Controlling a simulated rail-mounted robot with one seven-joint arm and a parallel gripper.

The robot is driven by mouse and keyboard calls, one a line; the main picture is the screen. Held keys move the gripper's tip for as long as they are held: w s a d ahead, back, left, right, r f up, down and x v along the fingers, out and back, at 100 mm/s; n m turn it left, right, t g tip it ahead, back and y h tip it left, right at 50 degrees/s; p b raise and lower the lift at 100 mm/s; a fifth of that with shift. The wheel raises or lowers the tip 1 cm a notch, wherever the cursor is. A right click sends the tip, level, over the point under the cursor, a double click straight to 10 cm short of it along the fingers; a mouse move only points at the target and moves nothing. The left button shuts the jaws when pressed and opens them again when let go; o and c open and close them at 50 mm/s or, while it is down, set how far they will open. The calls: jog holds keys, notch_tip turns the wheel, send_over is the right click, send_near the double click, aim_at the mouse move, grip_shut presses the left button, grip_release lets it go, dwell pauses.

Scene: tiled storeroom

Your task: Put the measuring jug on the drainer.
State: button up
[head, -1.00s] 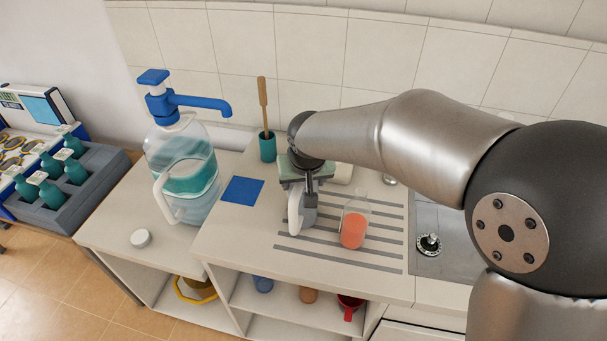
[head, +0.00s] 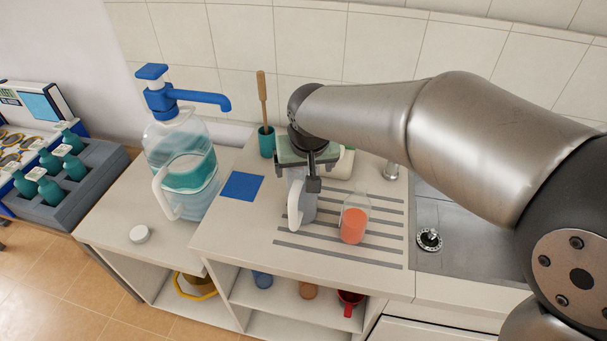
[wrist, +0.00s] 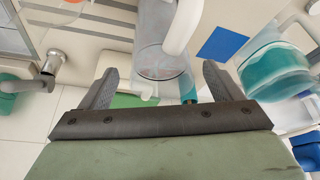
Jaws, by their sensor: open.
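The measuring jug (head: 304,208), clear grey with a white handle, stands upright on the slatted drainer (head: 335,255), at its left part. In the wrist view the jug (wrist: 150,35) shows ahead of the gap between my fingers, its round base visible and its white handle to the right. My gripper (head: 312,183) is at the jug's rear upper side, in front of part of it. In the wrist view my gripper (wrist: 160,75) has its two fingers wide apart, with nothing clamped. Whether a finger touches the jug is hard to tell.
An orange-filled flask (head: 354,225) stands on the drainer just right of the jug. A blue mat (head: 242,187) and a large pump bottle (head: 184,172) are to the left. A teal pot with a brush (head: 266,142) stands behind. A sink (head: 455,245) lies right.

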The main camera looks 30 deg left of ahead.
jog(key=v, duration=0.7)
jog(key=w+d+f+m+h, duration=0.1)
jog(key=d+f+m, duration=0.1)
jog(key=d, duration=1)
jog(key=w+d+f+m+h, duration=0.1)
jog(key=d+f+m+h, duration=0.1)
jog(key=d, duration=1)
jog(key=s+d+f+m+g, duration=0.1)
jog(key=s+d+f+m, duration=0.1)
jog(key=s+d, duration=0.3)
jog(key=s+d+f+m+g, duration=0.1)
jog(key=s+d+f, duration=0.4)
jog(key=d, duration=0.7)
jog(key=shift+s+d+m+g+b, duration=0.3)
jog(key=shift+s+m+g, duration=0.1)
jog(key=shift+s+m, duration=0.4)
